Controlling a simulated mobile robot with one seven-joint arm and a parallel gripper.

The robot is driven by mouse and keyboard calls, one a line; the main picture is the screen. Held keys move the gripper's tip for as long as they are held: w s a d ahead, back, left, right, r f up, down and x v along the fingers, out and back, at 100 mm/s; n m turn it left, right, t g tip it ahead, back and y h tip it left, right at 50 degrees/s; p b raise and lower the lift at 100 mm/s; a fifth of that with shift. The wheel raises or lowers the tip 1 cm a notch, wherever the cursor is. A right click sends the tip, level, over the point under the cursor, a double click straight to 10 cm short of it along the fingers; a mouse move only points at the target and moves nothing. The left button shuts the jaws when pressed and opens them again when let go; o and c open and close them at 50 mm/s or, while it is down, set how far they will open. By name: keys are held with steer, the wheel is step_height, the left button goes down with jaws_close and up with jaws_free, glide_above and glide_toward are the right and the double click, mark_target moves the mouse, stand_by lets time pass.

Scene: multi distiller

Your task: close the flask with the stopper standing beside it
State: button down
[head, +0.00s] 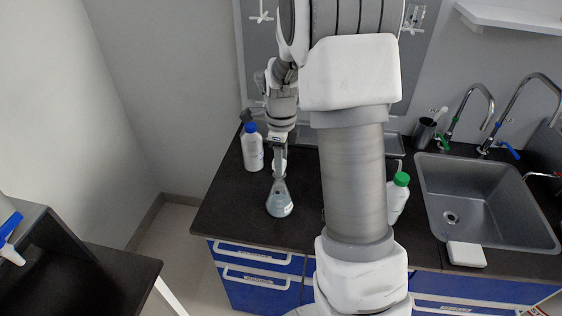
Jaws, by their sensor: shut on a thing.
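A conical glass flask (279,203) with bluish-grey contents and a small white label stands upright on the black counter, left of my arm. My gripper (279,172) points down over the flask's neck, in line with it. It is shut on what appears to be the stopper, which is too small and too covered by the fingers to make out clearly. I cannot tell whether the stopper touches the flask's mouth. No stopper is seen standing on the counter beside the flask.
A white bottle with a blue cap (252,150) stands behind and left of the flask. A white bottle with a green cap (398,197) is right of my arm. A sink (487,205) with taps is at the right. The counter (225,205) left of the flask is clear.

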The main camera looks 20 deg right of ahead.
steer(key=shift+f+b, duration=0.4)
steer(key=shift+f, duration=0.25)
steer(key=shift+c, duration=1.9)
jaws_free()
step_height(320, 180, up, 18)
steer(key=p, duration=0.1)
steer(key=shift+f, duration=0.25)
